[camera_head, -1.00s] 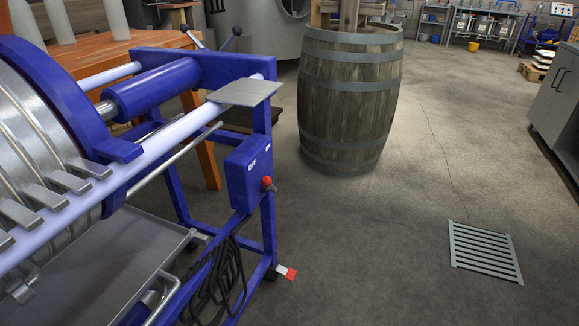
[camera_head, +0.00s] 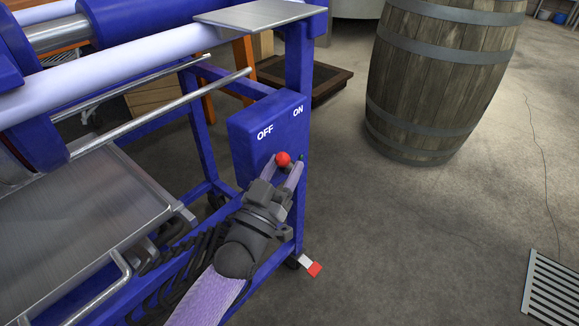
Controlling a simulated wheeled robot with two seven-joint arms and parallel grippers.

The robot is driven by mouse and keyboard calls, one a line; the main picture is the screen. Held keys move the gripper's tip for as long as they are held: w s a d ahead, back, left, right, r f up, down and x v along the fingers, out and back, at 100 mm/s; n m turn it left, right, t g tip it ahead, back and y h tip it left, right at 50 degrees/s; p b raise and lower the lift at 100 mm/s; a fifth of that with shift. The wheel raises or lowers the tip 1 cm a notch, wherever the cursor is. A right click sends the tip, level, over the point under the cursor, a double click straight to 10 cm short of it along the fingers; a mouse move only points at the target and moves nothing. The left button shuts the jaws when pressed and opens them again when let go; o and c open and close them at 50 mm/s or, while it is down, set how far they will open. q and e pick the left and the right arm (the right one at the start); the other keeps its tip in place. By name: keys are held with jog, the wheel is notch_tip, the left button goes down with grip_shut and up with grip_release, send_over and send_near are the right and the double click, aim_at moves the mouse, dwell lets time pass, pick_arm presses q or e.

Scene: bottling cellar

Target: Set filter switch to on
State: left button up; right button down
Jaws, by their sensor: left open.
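The filter's blue switch box (camera_head: 250,138) is fixed to the blue frame and carries white labels, OFF on the left and ON on the right. The switch's red ball knob (camera_head: 283,159) shows below the labels, on the front of the box. My left gripper (camera_head: 285,167) reaches up from the bottom of the camera_head view. Its fingers are open, one on each side of the red knob in the picture; I cannot tell whether they touch it. The gripper hides the knob's stem and the lower part of the box. My right gripper is not in view.
The filter's metal tray (camera_head: 95,225) and rails lie to the left. A flat metal plate (camera_head: 258,14) juts out above the box. Black cable (camera_head: 180,265) hangs below. A wooden barrel (camera_head: 435,80) stands behind right. The floor at right is clear around a drain grate (camera_head: 553,290).

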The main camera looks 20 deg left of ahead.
pick_arm(q)
jog(key=shift+w+r, duration=0.25)
jog(key=shift+w, duration=0.4)
jog(key=shift+d, duration=0.1)
grip_shut()
jog(key=shift+r, duration=0.1)
dwell(0.8)
